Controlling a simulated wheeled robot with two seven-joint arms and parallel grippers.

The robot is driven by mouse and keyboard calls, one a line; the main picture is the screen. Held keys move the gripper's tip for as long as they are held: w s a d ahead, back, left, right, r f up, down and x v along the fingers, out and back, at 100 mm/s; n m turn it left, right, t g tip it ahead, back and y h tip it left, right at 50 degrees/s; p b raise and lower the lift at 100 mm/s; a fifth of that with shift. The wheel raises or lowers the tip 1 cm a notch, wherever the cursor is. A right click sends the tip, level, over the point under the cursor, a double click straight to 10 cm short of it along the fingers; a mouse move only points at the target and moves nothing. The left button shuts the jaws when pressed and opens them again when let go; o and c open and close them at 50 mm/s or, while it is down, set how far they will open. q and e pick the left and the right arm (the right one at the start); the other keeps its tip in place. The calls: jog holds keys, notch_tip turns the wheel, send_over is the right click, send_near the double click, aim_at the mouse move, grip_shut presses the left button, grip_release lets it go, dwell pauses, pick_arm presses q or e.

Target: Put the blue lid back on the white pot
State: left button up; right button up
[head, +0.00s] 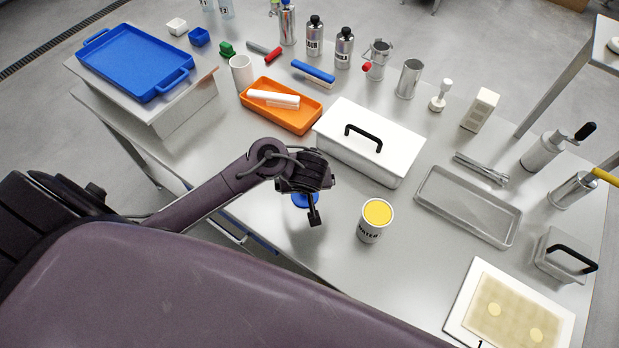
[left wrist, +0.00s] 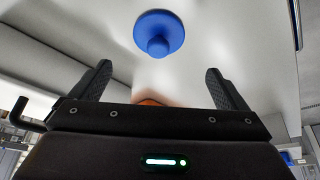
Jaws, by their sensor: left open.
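The blue lid (head: 299,203) lies on the metal table, partly hidden behind my left gripper (head: 314,200). In the left wrist view the round blue lid (left wrist: 172,32) shows with its knob, beyond the fingertips of my left gripper (left wrist: 160,78). The fingers are spread, with nothing between them. The white pot (head: 370,235) stands upright to the right of the gripper. It has dark lettering and an uncovered yellow top. My right gripper is not in view.
A white box with a black handle (head: 345,152) stands behind the pot, beside an orange tray (head: 264,116). A grey metal tray (head: 468,207) and a white board (head: 460,318) lie to the right. The table around the pot is clear.

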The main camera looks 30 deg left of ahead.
aim_at(304, 200)
pick_arm(q)
jog(key=shift+s+f, duration=0.1)
jog(key=shift+s, duration=0.15)
jog(key=shift+b+x, duration=0.55)
jog(key=shift+x, duration=0.5)
jog(key=shift+w+f, duration=0.15)
jog(key=shift+w, duration=0.1)
jog(key=shift+f, duration=0.25)
jog(key=b+x, duration=0.1)
jog(key=x, duration=0.2)
jog(key=shift+w+f+b, duration=0.2)
jog(key=shift+f+b, duration=0.1)
jog(key=shift+f, duration=0.1)
jog(key=shift+w+a+f, duration=0.1)
jog(key=shift+w+f, duration=0.05)
jog(key=shift+f, duration=0.25)
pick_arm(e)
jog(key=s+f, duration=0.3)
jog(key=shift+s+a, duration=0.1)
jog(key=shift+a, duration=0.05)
pick_arm(q)
jog(key=shift+c, duration=0.4)
